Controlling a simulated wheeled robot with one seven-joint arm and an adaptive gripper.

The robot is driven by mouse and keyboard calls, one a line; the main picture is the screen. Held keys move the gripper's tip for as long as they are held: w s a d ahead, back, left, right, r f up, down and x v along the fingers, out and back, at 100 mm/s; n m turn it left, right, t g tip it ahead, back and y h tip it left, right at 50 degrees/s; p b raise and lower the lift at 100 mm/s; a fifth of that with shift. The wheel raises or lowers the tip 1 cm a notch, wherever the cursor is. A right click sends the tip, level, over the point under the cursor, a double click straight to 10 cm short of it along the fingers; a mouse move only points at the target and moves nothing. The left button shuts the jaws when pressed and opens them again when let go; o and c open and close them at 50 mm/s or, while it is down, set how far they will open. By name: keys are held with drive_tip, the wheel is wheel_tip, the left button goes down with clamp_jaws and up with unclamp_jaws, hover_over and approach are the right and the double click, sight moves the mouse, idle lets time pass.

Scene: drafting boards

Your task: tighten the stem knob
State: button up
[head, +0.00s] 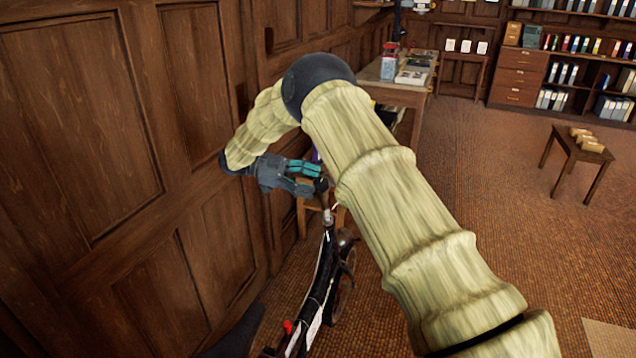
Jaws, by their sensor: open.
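My gripper (315,178), dark grey with teal fingers, reaches in from the left side of the picture with its fingers apart. A small dark knob-like part (321,186) sits at the top of a thin upright stem (328,216), right at the fingertips. I cannot tell whether the fingers touch it or are just beside it. The stem belongs to a dark wheeled frame (327,262), like a bicycle or scooter, with a wheel to the right and a red part (287,327) low at the front. My arm hides some of the space behind the knob.
A wood-panelled wall (75,130) stands close on the left. A wooden stool (340,215) is behind the stem. A table (400,94) with a red-topped jar (389,66) stands beyond. A low table (577,152) is at right; the floor between is clear.

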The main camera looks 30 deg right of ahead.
drive_tip(key=v, duration=0.8)
drive_tip(key=shift+a, duration=0.2)
drive_tip(key=shift+w+r, duration=0.1)
drive_tip(key=shift+w, duration=0.05)
